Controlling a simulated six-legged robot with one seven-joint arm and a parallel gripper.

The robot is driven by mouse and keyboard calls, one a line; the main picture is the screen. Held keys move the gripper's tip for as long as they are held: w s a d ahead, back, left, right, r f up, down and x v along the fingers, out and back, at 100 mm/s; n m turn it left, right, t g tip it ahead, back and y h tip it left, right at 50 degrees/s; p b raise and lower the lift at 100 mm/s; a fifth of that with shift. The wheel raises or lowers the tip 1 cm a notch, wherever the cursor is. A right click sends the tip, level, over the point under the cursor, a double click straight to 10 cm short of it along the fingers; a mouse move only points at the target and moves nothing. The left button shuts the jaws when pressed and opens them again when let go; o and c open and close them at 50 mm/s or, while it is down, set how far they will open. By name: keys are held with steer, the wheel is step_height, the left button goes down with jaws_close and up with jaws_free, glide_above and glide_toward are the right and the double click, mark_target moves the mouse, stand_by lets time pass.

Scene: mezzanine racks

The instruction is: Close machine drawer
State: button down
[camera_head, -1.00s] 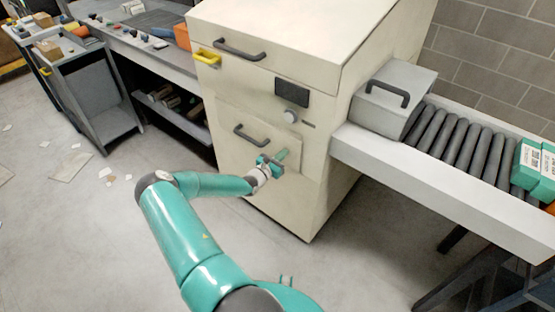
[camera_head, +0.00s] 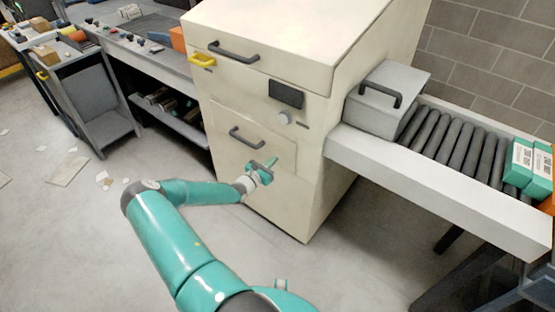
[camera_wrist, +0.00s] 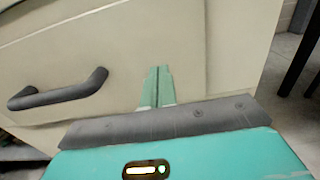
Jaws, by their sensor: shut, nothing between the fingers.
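The cream machine (camera_head: 255,95) stands in the middle of the head view. Its lower front carries a drawer (camera_head: 228,128) with a dark bar handle (camera_head: 247,138). The drawer front looks about level with the machine's face; I cannot tell whether a small gap is left. My gripper (camera_head: 271,163) is shut and empty, just right of and below the handle, close to the drawer front. In the wrist view, my closed fingers (camera_wrist: 157,85) point at the cream drawer front (camera_wrist: 120,45), with the handle (camera_wrist: 60,91) to their left. Whether the fingertips touch is unclear.
A roller conveyor (camera_head: 450,140) with a grey lidded box (camera_head: 388,98) adjoins the machine on the right, with green cartons (camera_head: 525,165) on it. A workbench (camera_head: 150,50) and a grey cart (camera_head: 95,95) stand at left.

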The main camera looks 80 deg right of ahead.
steer(key=v, duration=1)
steer(key=shift+a, duration=0.25)
steer(key=shift+w, duration=0.1)
steer(key=w+a+r+m+t+y, duration=0.2)
steer(key=w+a+r+m+y, duration=0.15)
steer(key=w+a+r, duration=0.4)
steer(key=w+a+r+m+t+y, duration=0.1)
steer(key=w+a+r+m+y, duration=0.3)
steer(key=a+r, duration=0.6)
steer(key=w+a+r+m+t+y, duration=0.25)
steer(key=w+a+r+m, duration=0.35)
steer(key=a, duration=0.6)
steer(key=s+a+r+t+y, duration=0.2)
steer(key=a+r, duration=0.3)
steer(key=a, duration=0.4)
steer(key=s+a+r+t+y, duration=0.1)
steer(key=a+r+t+y, duration=0.1)
steer(key=a+r, duration=0.4)
steer(key=s+a+r+t+y, duration=0.2)
steer(key=a+r+t, duration=0.2)
steer(key=a, duration=0.8)
step_height(320, 180, up, 2)
steer(key=shift+s+a+r+n, duration=0.2)
steer(key=shift+s+a+n, duration=0.15)
steer(key=shift+a+n, duration=0.1)
